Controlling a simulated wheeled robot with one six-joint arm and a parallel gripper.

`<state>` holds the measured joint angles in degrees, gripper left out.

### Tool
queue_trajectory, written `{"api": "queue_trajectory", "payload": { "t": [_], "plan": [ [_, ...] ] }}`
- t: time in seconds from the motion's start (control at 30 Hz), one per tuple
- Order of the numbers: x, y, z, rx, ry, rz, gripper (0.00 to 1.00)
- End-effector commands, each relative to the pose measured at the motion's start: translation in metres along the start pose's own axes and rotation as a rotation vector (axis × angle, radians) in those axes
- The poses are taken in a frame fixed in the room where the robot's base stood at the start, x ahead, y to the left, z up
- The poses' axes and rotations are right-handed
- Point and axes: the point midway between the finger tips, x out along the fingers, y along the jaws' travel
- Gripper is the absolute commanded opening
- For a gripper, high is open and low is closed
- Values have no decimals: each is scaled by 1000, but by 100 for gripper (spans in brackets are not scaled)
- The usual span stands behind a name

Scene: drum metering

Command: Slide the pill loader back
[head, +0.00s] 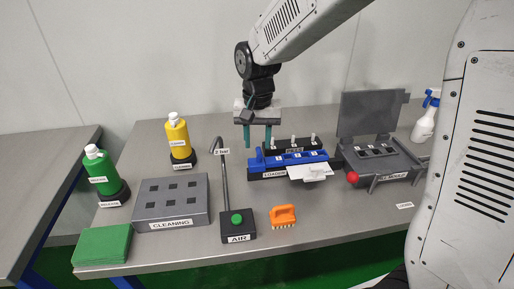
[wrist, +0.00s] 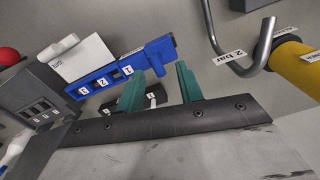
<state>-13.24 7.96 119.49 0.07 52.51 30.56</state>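The blue pill loader (head: 290,160), with numbered slots and a LOADER label, lies on the table right of centre. A white piece (head: 312,172) sits against its front right side. In the wrist view the blue loader (wrist: 120,72) and white piece (wrist: 88,57) are upper left of my fingers. My gripper (head: 258,146) points down above the loader's left end, teal fingers apart. It also shows in the wrist view (wrist: 160,70), with nothing held between the fingers. A black rack (head: 293,146) with white-topped pegs stands directly behind the loader, partly hidden by a finger in the wrist view.
The grey mould (head: 380,158) with raised lid and red knob (head: 352,178) stands close right. The AIR stand (head: 238,226) with bent pipe is to the left front. An orange brush (head: 284,215), CLEANING block (head: 172,203) and yellow bottle (head: 177,138) stand around.

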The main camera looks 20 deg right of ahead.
Motion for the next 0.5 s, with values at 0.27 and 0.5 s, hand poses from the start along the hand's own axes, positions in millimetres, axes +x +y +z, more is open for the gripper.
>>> {"api": "queue_trajectory", "payload": {
  "t": [0.27,0.5],
  "plan": [
    [-37,-2,0,-1,1,-1,36],
    [-41,-1,1,-2,-2,0,36]
  ]
}}
